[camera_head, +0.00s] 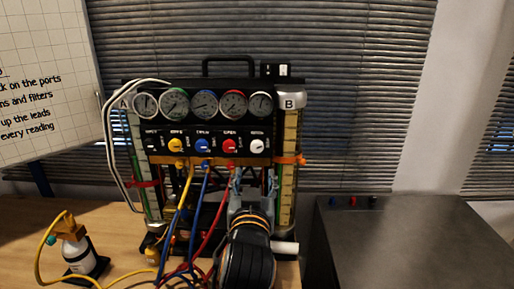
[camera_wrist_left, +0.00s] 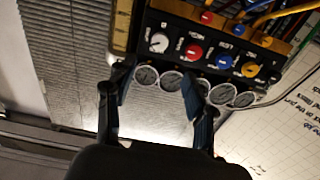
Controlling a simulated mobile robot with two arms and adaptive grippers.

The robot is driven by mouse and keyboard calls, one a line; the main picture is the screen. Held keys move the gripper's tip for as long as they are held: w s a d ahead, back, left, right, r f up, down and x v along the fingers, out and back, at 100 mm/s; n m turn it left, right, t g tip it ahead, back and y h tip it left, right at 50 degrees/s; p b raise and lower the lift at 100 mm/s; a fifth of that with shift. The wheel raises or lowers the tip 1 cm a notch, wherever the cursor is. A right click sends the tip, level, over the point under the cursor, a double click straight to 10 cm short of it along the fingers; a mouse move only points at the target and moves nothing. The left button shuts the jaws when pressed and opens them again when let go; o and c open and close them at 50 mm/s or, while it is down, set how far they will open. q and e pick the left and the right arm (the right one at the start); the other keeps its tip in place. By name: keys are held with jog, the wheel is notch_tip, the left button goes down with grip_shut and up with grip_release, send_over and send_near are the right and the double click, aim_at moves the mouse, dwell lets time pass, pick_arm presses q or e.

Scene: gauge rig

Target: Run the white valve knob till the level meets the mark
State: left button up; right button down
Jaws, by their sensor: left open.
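The white valve knob (camera_head: 257,146) is the rightmost in the row of knobs on the black gauge rig (camera_head: 210,145). It also shows in the left wrist view (camera_wrist_left: 158,43), beyond my fingertips. My left gripper (camera_head: 250,188) is below the knob in the head view, open and empty. In the left wrist view its fingers (camera_wrist_left: 156,84) are spread apart, and neither touches the knob. Column B (camera_head: 289,130) stands at the rig's right with a yellowish scale and an orange band (camera_head: 293,161) around it. The liquid level is too small to read. My right gripper is out of view.
Yellow (camera_head: 175,145), blue (camera_head: 203,145) and red (camera_head: 230,145) knobs sit left of the white one, under several round gauges. Coloured hoses hang in front. A small bottle (camera_head: 76,250) stands on the wooden table at left. A dark box (camera_head: 400,240) is at right.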

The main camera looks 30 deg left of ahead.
pick_arm(q)
jog(key=p, duration=0.2)
send_near(256, 149)
jog(key=p+x, duration=0.2)
jog(key=x, duration=0.6)
jog(key=shift+w+r, duration=0.15)
jog(key=shift+w, duration=0.1)
jog(key=shift+w+a, duration=0.2)
jog(key=shift+w, duration=0.15)
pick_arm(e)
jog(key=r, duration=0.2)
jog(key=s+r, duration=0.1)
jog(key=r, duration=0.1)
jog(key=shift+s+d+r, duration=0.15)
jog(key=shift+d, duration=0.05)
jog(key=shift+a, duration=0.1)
